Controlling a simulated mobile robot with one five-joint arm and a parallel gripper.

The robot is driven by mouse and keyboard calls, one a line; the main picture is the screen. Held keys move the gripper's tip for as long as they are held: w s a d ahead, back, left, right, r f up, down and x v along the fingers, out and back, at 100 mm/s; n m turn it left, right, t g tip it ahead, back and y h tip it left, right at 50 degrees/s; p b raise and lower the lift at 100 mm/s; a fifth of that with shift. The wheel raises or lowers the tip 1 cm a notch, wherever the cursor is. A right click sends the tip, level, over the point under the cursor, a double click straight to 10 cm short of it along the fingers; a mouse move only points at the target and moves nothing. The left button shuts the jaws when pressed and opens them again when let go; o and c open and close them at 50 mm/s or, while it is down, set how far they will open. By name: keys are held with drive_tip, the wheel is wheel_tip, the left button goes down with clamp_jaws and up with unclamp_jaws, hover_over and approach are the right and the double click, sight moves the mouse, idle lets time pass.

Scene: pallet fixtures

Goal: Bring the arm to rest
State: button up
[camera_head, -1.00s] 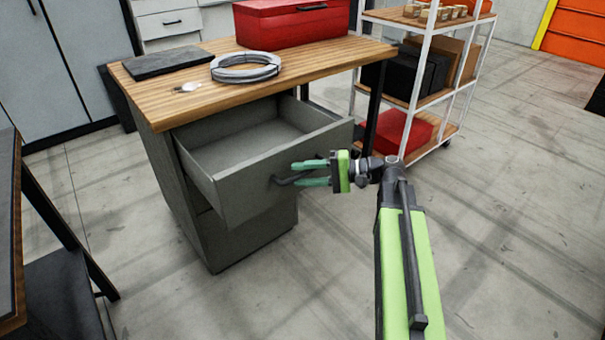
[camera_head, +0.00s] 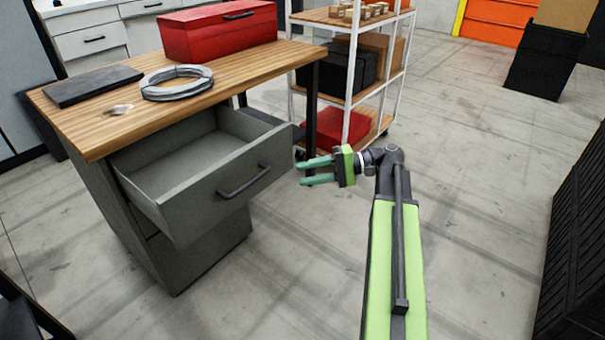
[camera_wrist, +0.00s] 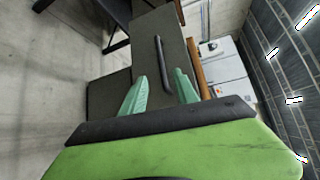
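My gripper (camera_head: 303,172) is open and empty, held in the air to the right of the drawer's front in the head view. Its two green fingers point left and are apart. In the wrist view the gripper (camera_wrist: 160,88) shows its fingers spread, with the drawer front and handle beyond them. My arm reaches forward from the bottom of the head view. The grey drawer (camera_head: 225,195) under the workbench stands pulled out and looks empty inside. Its dark bar handle (camera_head: 244,182) is clear of the fingers. The handle also shows in the wrist view (camera_wrist: 163,65).
The wooden workbench top (camera_head: 128,128) carries a red toolbox (camera_head: 218,30), a wire coil (camera_head: 177,83) and a dark flat slab (camera_head: 93,85). A white-framed shelf cart (camera_head: 352,70) stands behind my gripper. A dark ribbed crate (camera_head: 575,240) is at the right. Floor between is clear.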

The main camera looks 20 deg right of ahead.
drive_tip(key=s+a+f+n+g+h, duration=0.2)
drive_tip(key=a+f+n+g+h, duration=0.1)
drive_tip(key=a+f+h, duration=0.6)
drive_tip(key=s+a+f+n+g+h, duration=0.2)
drive_tip(key=a+f+h, duration=0.4)
drive_tip(key=f, duration=0.5)
wheel_tip(320, 180, up, 26)
drive_tip(key=p, duration=2.6)
drive_tip(key=shift+w+f+h, duration=0.15)
drive_tip(key=shift+h, duration=0.15)
